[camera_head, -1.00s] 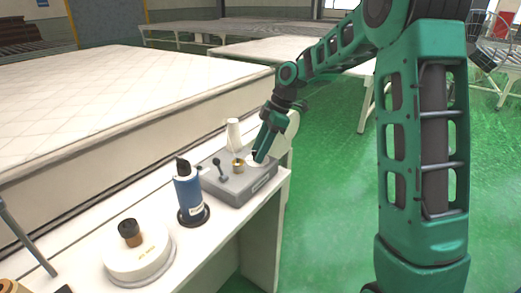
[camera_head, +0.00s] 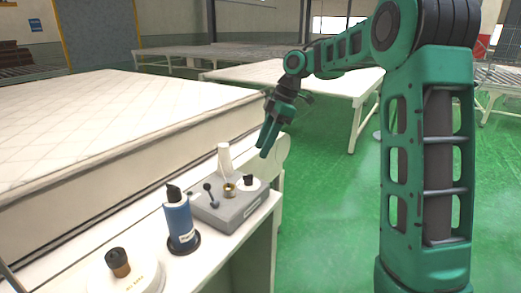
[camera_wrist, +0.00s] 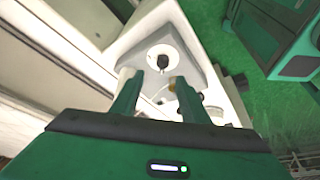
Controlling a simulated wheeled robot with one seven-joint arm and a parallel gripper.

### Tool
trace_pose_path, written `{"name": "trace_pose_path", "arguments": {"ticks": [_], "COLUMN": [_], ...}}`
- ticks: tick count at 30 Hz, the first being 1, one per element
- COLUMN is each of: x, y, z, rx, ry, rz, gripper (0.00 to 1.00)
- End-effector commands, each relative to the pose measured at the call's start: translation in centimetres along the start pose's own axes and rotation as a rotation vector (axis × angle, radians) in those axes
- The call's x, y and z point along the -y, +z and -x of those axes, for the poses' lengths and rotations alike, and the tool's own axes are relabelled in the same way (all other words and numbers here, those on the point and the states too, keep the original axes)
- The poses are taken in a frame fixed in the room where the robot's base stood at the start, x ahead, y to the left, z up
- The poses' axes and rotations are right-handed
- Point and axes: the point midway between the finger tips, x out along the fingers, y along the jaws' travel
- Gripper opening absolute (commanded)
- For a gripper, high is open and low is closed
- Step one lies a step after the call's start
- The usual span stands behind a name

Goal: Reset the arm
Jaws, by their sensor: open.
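My gripper (camera_head: 268,140) is open and empty in the head view, held in the air above the far end of the white counter. Its two fingers point down and are apart. Below it is a grey control box (camera_head: 235,214) with a small lever (camera_head: 211,195), a brass ring (camera_head: 229,190) and a black knob (camera_head: 248,181) on a white disc. In the wrist view my gripper (camera_wrist: 152,85) shows both fingers spread, with the black knob (camera_wrist: 163,62) beyond them and nothing between the fingertips.
A blue bottle (camera_head: 180,222) and a white round base with a brown-black knob (camera_head: 118,263) stand on the counter nearer me. A white cylinder (camera_head: 224,158) stands behind the box. A large mattress (camera_head: 110,125) lies at left. Green floor (camera_head: 325,220) is open at right.

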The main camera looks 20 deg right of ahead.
Motion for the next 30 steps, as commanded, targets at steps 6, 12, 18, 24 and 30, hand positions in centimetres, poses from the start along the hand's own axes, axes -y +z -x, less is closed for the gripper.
{"name": "trace_pose_path", "arguments": {"ticks": [6, 12, 18, 24, 30], "x": [0.0, 0.5, 4.5, 11.2, 19.4], "y": [0.0, 0.2, 2.9, 7.4, 12.2], "z": [0.0, 0.1, 1.4, 2.4, 2.5], "rx": [0.0, 0.008, 0.07, 0.141, 0.19], "ry": [0.0, 0.004, 0.052, 0.13, 0.216], "rz": [0.0, -0.036, -0.333, -0.768, -1.197], "gripper": [0.41, 0.41, 0.41, 0.41, 0.41]}}
